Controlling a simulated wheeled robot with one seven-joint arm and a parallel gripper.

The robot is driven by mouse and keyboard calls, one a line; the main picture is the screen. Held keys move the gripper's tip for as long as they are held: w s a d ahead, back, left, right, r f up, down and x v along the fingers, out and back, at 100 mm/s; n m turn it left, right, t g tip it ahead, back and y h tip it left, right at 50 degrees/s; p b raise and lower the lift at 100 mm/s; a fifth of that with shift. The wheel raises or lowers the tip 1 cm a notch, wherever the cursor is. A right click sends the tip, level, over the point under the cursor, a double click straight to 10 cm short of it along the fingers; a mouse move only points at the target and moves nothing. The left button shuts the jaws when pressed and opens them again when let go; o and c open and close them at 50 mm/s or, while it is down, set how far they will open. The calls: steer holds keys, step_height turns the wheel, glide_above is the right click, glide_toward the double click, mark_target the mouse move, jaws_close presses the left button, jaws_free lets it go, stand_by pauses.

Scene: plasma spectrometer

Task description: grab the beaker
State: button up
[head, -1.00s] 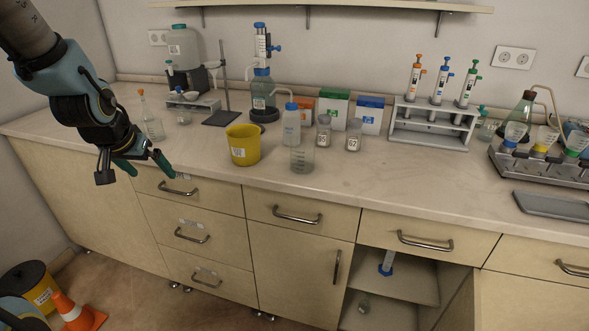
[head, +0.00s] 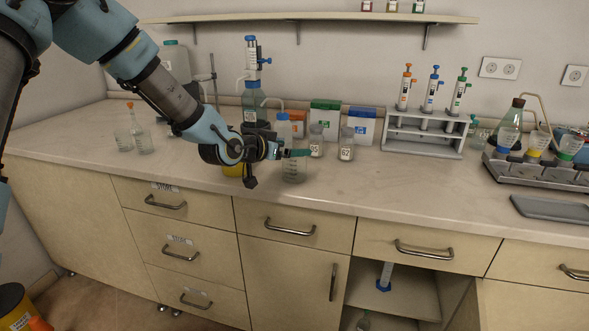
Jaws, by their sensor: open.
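The clear glass beaker (head: 294,172) stands upright on the countertop near its front edge. My gripper (head: 303,153) is open, with its dark green fingers level with the beaker's top and pointing right. The fingers overlap the beaker's rim in the picture. I cannot tell whether they are around it, in front of it or above it. Part of the beaker's upper edge is hidden by the gripper.
A yellow container (head: 233,171) is mostly hidden behind my arm, left of the beaker. The countertop (head: 400,190) to the front right is clear.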

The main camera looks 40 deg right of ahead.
steer(key=shift+f+p+x, duration=0.2)
steer(key=shift+p+x, duration=0.4)
steer(key=shift+x, duration=0.85)
steer(key=shift+f+p+x, duration=0.25)
steer(key=shift+p+x, duration=0.35)
steer(key=shift+x, duration=0.9)
steer(key=shift+a, duration=0.2)
steer(key=c, duration=1.2)
